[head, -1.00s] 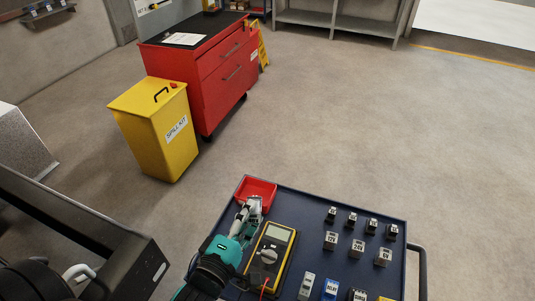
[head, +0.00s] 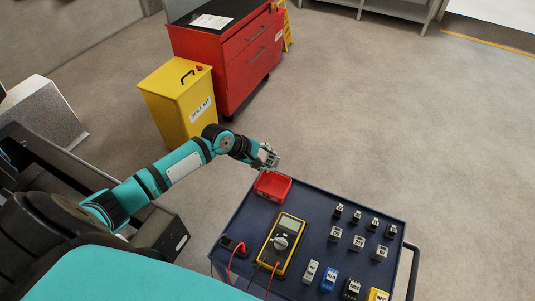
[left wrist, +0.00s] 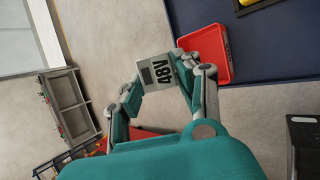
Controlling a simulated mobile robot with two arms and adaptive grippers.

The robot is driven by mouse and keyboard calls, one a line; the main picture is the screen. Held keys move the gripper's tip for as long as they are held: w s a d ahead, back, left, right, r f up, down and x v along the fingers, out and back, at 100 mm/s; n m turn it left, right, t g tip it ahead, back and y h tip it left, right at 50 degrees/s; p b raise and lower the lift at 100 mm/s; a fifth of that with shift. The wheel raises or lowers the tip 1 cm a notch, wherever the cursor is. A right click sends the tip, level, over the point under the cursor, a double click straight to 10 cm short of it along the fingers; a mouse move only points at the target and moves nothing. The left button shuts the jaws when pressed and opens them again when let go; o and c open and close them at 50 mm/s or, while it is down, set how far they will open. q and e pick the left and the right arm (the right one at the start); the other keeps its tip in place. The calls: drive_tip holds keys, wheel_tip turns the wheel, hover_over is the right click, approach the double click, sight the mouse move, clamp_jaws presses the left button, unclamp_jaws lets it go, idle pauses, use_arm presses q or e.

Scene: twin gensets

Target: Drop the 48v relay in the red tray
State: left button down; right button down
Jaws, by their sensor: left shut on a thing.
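My left gripper (head: 267,158) is shut on the 48v relay (left wrist: 160,73), a small pale block with a dark "48V" label that faces the left wrist camera. In the head view the relay is too small to make out between the fingers. The red tray (head: 272,187) sits at the far left corner of the dark blue cart top, and the gripper shows just above its far edge in the picture. In the left wrist view the red tray (left wrist: 213,58) lies to the right of the relay, and the relay is apart from it. My right gripper is not in view.
The blue cart top (head: 318,222) bears a yellow multimeter (head: 283,245) with red leads, rows of small labelled blocks (head: 358,242), and larger blocks along the near edge. A yellow spill kit bin (head: 180,105) and a red tool cabinet (head: 228,50) stand beyond. Open floor lies right.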

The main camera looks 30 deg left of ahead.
use_arm(q)
drive_tip(key=shift+f, duration=0.9)
wheel_tip(320, 180, down, 8)
drive_tip(key=b, duration=0.6)
drive_tip(key=shift+r, duration=0.15)
drive_tip(key=c, duration=0.8)
unclamp_jaws()
drive_tip(key=shift+c, duration=0.2)
